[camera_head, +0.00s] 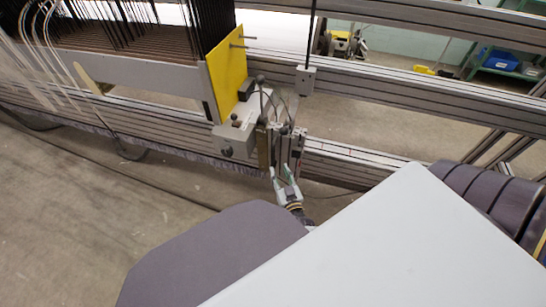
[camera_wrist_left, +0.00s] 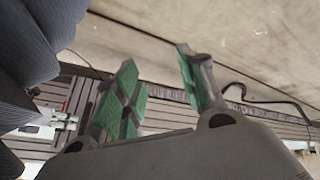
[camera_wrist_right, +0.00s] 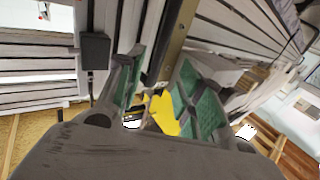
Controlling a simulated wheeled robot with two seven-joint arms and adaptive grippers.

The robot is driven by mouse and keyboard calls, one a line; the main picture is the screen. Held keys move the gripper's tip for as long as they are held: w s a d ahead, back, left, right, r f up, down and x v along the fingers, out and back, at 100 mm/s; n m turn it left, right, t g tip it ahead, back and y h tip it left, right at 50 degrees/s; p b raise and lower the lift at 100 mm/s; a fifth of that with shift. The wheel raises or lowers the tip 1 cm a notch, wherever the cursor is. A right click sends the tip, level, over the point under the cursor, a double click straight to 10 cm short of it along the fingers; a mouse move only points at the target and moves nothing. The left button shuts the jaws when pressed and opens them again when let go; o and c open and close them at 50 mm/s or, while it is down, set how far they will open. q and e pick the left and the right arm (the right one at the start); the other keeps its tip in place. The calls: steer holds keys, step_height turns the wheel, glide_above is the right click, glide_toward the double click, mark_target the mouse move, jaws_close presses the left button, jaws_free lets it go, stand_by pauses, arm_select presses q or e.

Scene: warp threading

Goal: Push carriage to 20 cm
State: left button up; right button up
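The carriage (camera_head: 228,141) appears to be a pale grey block on the long rail in the head view, with thin cables and upright metal plates (camera_head: 264,148) at its right end. My right gripper (camera_head: 281,178) is just in front of these plates. In the right wrist view its green-padded fingers (camera_wrist_right: 160,72) are apart, and a metal bar with a brass edge (camera_wrist_right: 170,42) stands at the gap. I cannot tell whether they touch. My left gripper (camera_wrist_left: 158,85) is open and empty in its wrist view, over the floor and the rail. The head view does not show it.
The slotted rail (camera_head: 345,160) continues right of the carriage. A yellow plate (camera_head: 226,75) and the frame with many dark wires stand left of it. A hanging rod with a small block (camera_head: 305,78) is behind. Cables (camera_head: 120,155) lie on the floor.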

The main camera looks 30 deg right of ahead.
mark_target(274, 157)
steer(key=b+x, duration=0.2)
steer(key=x, duration=0.4)
steer(key=shift+w, duration=0.2)
steer(key=shift+b+x, duration=0.45)
steer(key=shift+x, duration=0.95)
arm_select(q)
steer(key=shift+t+h, duration=0.3)
steer(key=shift+t, duration=0.1)
steer(key=f, duration=0.4)
steer(key=shift+w+d, duration=0.25)
steer(key=shift+d, duration=0.05)
arm_select(e)
steer(key=shift+w+d, duration=0.1)
steer(key=shift+w, duration=0.15)
steer(key=shift+c, duration=0.2)
steer(key=c, duration=0.7)
arm_select(q)
steer(key=shift+s+d+f, duration=0.1)
steer(key=shift+s+f, duration=0.1)
steer(key=shift+s, duration=0.3)
arm_select(e)
jaws_close()
